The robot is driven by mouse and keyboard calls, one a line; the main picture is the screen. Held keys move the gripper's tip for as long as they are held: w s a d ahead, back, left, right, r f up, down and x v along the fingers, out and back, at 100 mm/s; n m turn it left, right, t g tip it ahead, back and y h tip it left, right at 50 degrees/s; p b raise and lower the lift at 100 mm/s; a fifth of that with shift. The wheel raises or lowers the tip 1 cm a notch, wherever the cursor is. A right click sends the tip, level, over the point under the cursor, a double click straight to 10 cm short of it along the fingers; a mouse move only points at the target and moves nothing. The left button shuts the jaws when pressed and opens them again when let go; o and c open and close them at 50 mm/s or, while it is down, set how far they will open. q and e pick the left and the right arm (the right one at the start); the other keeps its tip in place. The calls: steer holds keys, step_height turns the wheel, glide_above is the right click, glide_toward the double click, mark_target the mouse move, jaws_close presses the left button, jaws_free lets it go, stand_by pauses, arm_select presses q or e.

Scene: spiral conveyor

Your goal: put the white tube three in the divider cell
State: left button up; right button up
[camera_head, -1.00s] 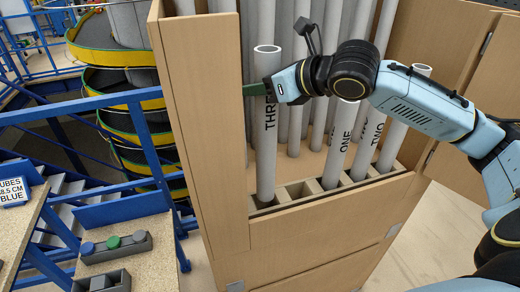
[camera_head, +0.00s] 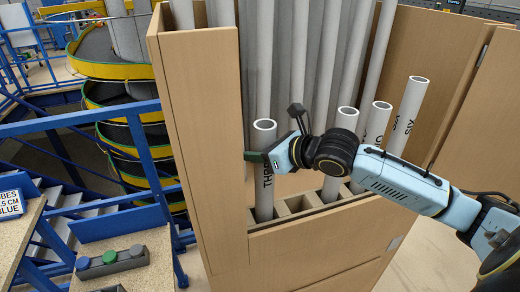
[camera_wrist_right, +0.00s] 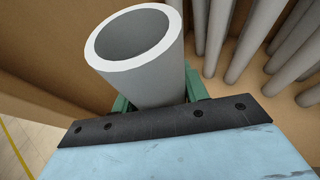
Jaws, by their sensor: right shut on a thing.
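The white tube three (camera_head: 264,190) is upright at the left end of the divider (camera_head: 300,205). Its lower end is down inside the leftmost cell and hidden by the front board. Part of its THREE lettering shows. My right gripper (camera_head: 262,157) is shut on the tube below its open top. In the right wrist view the tube (camera_wrist_right: 158,82) sits between the green fingers of the gripper (camera_wrist_right: 158,93). My left gripper is not in view.
Tube one (camera_head: 346,122), tube two (camera_head: 378,125) and a tube marked SIX (camera_head: 408,110) stand to the right. Long grey tubes (camera_head: 300,70) fill the back. A wooden side panel (camera_head: 200,130) is close on the left. A spiral conveyor (camera_head: 110,95) lies beyond it.

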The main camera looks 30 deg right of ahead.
steer(key=shift+f, duration=0.15)
steer(key=o, duration=1.3)
steer(key=shift+r, duration=0.2)
steer(key=shift+p+v, duration=0.75)
steer(key=shift+v, duration=5.25)
